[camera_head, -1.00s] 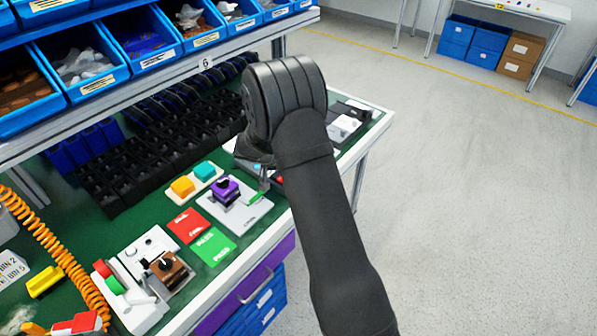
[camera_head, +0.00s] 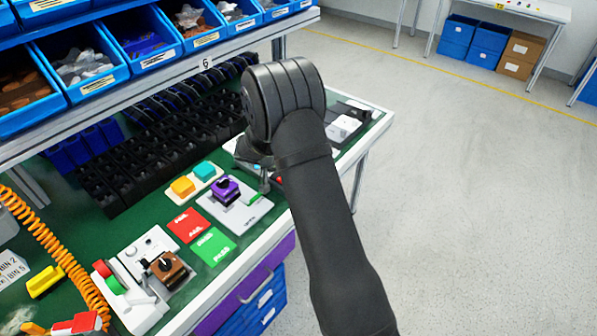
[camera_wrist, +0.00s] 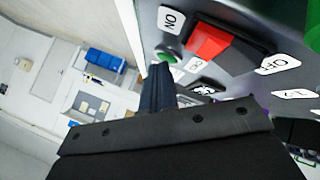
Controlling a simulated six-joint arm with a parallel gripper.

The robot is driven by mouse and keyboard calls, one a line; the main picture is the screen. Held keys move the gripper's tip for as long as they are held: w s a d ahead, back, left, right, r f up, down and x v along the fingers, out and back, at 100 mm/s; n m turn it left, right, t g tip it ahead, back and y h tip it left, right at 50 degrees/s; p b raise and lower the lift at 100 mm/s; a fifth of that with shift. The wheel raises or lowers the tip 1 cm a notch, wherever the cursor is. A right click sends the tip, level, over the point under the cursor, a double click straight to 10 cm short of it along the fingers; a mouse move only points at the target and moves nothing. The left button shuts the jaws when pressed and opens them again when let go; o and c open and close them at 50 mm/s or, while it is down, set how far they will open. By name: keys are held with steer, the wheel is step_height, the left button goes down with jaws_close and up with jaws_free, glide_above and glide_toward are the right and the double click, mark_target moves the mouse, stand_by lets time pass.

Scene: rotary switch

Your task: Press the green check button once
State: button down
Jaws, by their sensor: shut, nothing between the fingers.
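In the wrist view a round green button (camera_wrist: 166,56) sits on a dark grey panel (camera_wrist: 232,84), below an ON label. My gripper (camera_wrist: 157,72) is shut and empty, with its fingertips close beside and just below the green button in that picture. I cannot tell whether they touch it. In the head view my gripper (camera_head: 265,184) is mostly hidden behind my arm, and its tip is low over the right part of the bench. The green button is not clear there.
The panel also bears a red rocker switch (camera_wrist: 208,41). On the green bench, a purple knob (camera_head: 226,188) stands on a grey plate left of my gripper. Red (camera_head: 185,226) and green (camera_head: 213,246) cards lie farther left. Blue bins (camera_head: 150,38) line the shelf behind.

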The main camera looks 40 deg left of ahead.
steer(key=shift+r, duration=0.8)
steer(key=shift+r, duration=0.1)
steer(key=shift+r, duration=2.45)
steer(key=shift+f, duration=0.15)
step_height(320, 180, up, 4)
steer(key=shift+r, duration=0.1)
